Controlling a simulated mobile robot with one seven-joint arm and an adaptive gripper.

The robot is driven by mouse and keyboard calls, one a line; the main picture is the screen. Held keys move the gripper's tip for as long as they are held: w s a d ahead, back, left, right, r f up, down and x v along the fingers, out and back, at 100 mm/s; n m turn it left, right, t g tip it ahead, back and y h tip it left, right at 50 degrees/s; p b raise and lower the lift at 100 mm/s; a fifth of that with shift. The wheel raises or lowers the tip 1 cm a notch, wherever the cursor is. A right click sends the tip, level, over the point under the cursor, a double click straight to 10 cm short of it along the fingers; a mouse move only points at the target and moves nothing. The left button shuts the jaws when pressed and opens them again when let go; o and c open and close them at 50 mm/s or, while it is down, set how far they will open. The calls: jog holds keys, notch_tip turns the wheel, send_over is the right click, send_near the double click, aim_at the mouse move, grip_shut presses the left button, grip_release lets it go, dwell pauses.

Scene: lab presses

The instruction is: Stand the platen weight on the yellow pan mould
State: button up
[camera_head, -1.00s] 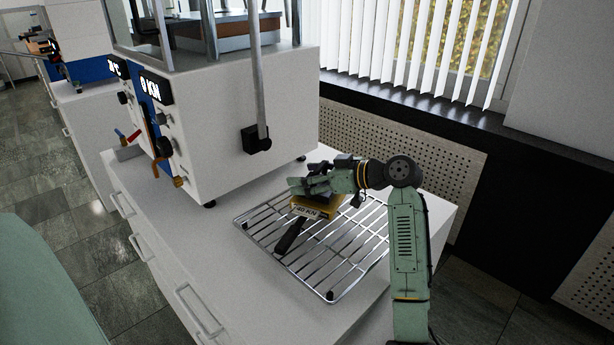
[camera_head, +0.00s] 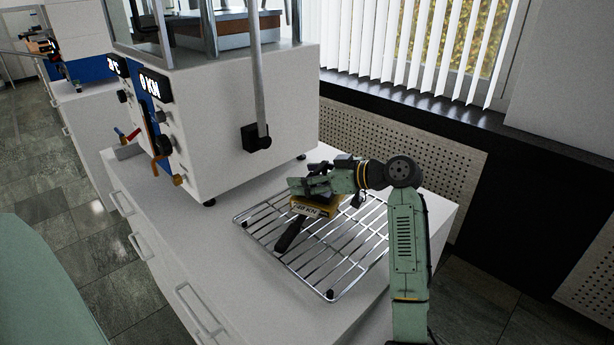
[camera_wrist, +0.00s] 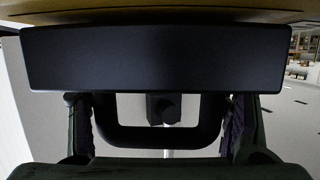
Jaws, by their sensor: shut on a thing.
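In the head view, my gripper (camera_head: 316,186) is low over the wire rack. In the wrist view it is shut on the platen weight, whose dark block (camera_wrist: 155,58) and loop handle show between the fingers (camera_wrist: 160,125). The yellow pan mould (camera_head: 326,202) shows right under the gripper in the head view, with a "40 KN" label in front and a black handle (camera_head: 289,234) pointing to the lower left. A tan surface (camera_wrist: 160,15) borders the block in the wrist view. Whether weight and mould touch is hidden by the gripper.
The wire rack (camera_head: 345,262) lies on the white bench top (camera_head: 225,240), its front right part clear. A white press (camera_head: 240,110) with a lever (camera_head: 258,135) stands behind to the left. A black window ledge (camera_head: 400,100) runs behind the bench.

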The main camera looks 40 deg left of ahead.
dwell(0.3)
jog(key=o, duration=1.3)
jog(key=shift+f, duration=0.1)
jog(key=shift+o, duration=0.2)
jog(key=shift+f, duration=0.2)
jog(key=v, duration=1.2)
jog(key=shift+r, duration=0.2)
